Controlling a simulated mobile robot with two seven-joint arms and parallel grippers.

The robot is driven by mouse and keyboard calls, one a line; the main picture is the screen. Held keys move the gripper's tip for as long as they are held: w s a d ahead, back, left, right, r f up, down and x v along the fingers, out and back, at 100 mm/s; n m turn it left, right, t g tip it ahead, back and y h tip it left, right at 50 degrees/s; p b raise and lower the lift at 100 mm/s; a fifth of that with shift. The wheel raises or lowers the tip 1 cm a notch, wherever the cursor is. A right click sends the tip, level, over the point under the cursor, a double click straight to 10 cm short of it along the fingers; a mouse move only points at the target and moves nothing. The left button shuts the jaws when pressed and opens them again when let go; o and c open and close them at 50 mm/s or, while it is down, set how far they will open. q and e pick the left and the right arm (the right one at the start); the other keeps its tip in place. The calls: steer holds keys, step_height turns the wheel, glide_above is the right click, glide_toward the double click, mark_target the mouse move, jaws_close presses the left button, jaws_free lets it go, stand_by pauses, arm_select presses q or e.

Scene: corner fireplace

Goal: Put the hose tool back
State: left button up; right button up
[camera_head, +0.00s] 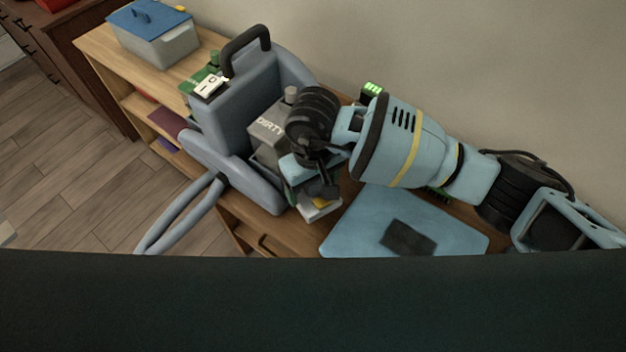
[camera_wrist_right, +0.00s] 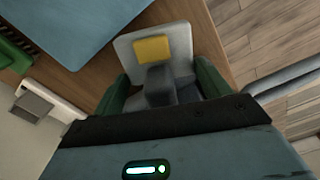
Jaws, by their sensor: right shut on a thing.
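A blue-grey cleaning machine (camera_head: 240,95) with a black top handle and a tank marked "DIRTY" (camera_head: 268,140) stands on the wooden surface in the head view. My right gripper (camera_head: 315,193) is just to the right of the tank, pointing down. In the wrist view its green fingers (camera_wrist_right: 160,88) are shut on the grey neck of the hose tool (camera_wrist_right: 148,47), which has a pale flat head and a yellow patch. The tool (camera_head: 321,208) shows only partly below the gripper in the head view. My left gripper is not in view.
A light-blue mat (camera_head: 350,225) with a dark patch lies right of the machine. A grey hose loop (camera_head: 180,215) hangs past the front edge. A grey bin with a blue lid (camera_head: 150,38) stands at the far left. The wall is close behind.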

steer(key=shift+f, duration=0.1)
steer(key=o, duration=0.9)
step_height(320, 180, up, 13)
steer(key=shift+r, duration=0.15)
